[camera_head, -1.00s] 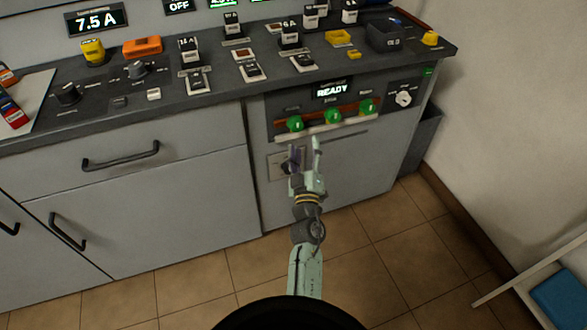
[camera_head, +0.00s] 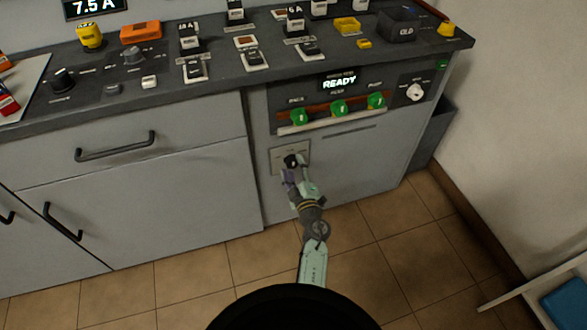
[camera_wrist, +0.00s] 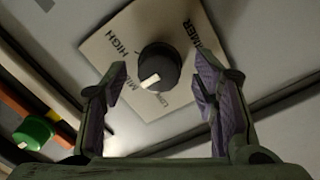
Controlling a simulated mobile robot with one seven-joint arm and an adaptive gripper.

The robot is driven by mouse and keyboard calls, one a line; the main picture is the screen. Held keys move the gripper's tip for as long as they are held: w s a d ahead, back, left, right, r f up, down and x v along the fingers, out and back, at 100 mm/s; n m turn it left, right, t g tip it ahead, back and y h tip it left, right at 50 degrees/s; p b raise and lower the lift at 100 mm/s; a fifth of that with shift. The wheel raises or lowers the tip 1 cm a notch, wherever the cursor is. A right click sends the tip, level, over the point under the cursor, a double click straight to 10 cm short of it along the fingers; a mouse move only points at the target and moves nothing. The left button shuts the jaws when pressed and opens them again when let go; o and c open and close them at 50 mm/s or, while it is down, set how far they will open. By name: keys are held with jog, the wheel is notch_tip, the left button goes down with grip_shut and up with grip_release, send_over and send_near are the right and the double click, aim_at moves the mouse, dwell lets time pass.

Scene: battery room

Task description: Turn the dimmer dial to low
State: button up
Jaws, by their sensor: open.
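The dimmer dial (camera_wrist: 158,66) is a black round knob with a white pointer mark on a pale square plate (camera_wrist: 178,28), lettered HIGH, MID, LOW and DIMMER. The pointer faces the lower left of the wrist view, on the MID and LOW side; I cannot tell which of these it marks. In the head view the dial (camera_head: 292,160) and its plate (camera_head: 304,151) are on the grey cabinet front. My gripper (camera_wrist: 160,82) is open, one purple-padded finger on each side of the dial, with visible gaps. In the head view my gripper (camera_head: 297,173) partly covers the plate.
Green knobs (camera_head: 339,108) sit on a panel above the plate, below a READY display (camera_head: 339,83). A white rotary knob (camera_head: 415,92) is at the right. The worktop above holds dials and switches. The tiled floor (camera_head: 380,245) in front is clear.

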jog(key=shift+w+a, duration=0.15)
jog(key=shift+w, duration=0.35)
jog(key=c, duration=1.2)
jog(key=shift+o, duration=0.2)
jog(key=shift+n, duration=0.4)
jog(key=n+b, duration=0.2)
jog(key=n, duration=0.3)
jog(key=shift+f+n, duration=0.1)
jog(key=shift+n, duration=0.2)
jog(key=n+b, duration=0.1)
jog(key=n, duration=0.4)
jog(key=shift+n+y+b, duration=0.3)
jog(key=shift+n+b, duration=0.05)
jog(key=shift+n, duration=0.05)
